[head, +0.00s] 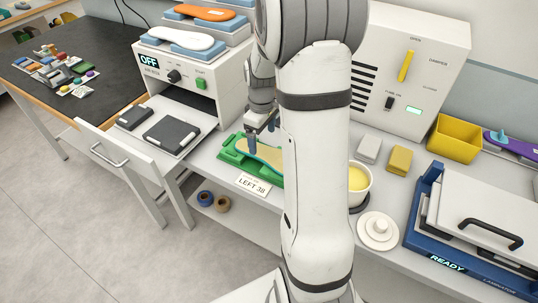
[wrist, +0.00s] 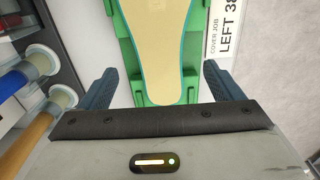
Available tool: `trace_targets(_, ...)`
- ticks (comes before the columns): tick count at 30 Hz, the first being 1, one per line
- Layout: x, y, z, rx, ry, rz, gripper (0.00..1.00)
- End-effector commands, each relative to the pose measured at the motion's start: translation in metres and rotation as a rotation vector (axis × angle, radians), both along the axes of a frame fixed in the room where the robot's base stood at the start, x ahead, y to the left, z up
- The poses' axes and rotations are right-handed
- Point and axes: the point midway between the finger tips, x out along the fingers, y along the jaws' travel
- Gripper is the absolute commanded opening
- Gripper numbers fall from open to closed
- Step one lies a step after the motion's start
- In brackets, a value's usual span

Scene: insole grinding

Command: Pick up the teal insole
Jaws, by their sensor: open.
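The teal insole (wrist: 160,58) lies in a green tray (wrist: 129,45). It has a cream top and a teal rim. In the head view the insole (head: 266,155) is partly hidden behind my arm, and so is the tray (head: 235,158). My gripper (wrist: 167,85) is open and empty, with one dark blue finger on each side of the insole's narrower end in the wrist view. In the head view my gripper (head: 255,138) is over the tray. I cannot tell the exact height gap between the fingers and the insole.
A label reading "LEFT 38" (head: 253,185) lies in front of the tray. A white oven marked "OFF" (head: 190,75) stands to the left. A cup of yellow stuff (head: 359,178), a round white lid (head: 379,230) and a blue laminator (head: 425,215) are on the right.

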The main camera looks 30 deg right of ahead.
Motion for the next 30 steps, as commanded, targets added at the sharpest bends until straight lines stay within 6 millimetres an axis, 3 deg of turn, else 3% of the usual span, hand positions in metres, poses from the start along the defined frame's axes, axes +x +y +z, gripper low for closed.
trace_targets(10, 0.002, 0.003, -0.044, 0.0, 0.001, -0.001, 0.86)
trace_targets(20, 0.003, 0.003, -0.051, 0.0, -0.001, 0.0, 0.86)
trace_targets(30, 0.003, 0.003, -0.051, 0.0, -0.001, 0.0, 0.58)
